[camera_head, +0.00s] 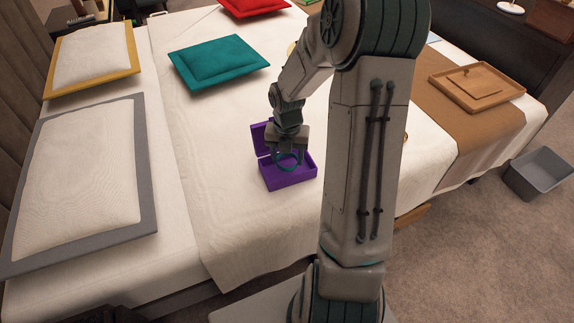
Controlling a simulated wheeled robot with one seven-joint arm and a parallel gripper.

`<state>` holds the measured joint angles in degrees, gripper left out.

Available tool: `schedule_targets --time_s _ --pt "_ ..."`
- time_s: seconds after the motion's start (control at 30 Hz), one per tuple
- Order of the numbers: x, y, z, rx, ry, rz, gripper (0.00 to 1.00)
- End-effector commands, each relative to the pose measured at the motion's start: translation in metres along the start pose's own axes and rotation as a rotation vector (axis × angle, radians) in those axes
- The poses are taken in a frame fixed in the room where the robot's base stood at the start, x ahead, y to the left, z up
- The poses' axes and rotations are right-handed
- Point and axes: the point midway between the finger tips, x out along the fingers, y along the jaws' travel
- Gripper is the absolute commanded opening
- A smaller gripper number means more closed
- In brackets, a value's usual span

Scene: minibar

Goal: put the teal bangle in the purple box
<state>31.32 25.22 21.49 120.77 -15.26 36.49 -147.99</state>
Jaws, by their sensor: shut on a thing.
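The purple box (289,180) stands open on the white bedspread, with its lid (260,140) raised at the back left. My gripper (287,154) points down over the box. It is shut on the teal bangle (288,166), a thin ring hanging at the box's opening. I cannot tell whether the bangle touches the inside of the box. My gripper hides part of the box's interior and lid.
A teal cushion (218,60) lies behind the box. White pillows with yellow (92,55) and grey (80,175) borders lie at left. A wooden tray (476,88) is on the brown runner (436,112) at right. A grey bin (541,172) stands on the floor.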

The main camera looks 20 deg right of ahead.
Motion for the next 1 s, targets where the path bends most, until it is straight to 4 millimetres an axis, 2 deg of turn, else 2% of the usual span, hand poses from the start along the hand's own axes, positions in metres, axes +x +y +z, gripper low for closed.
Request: schedule_targets --time_s 0.1,0.2,0.57,0.6,0.67,0.7,1.0 --pt "0.022 0.000 -0.001 -0.001 0.003 -0.001 0.34" --pt "0.034 0.001 -0.001 -0.002 0.002 -0.001 0.34" --pt "0.036 0.000 0.000 -0.001 0.001 0.000 0.34" --pt "0.036 0.000 0.000 -0.001 0.001 -0.001 0.59" --pt "0.036 0.000 0.000 -0.001 0.000 -0.001 0.75" --pt "0.036 0.000 0.000 -0.001 0.000 -0.001 0.78" --pt "0.033 0.000 0.000 -0.001 0.000 0.000 0.78"
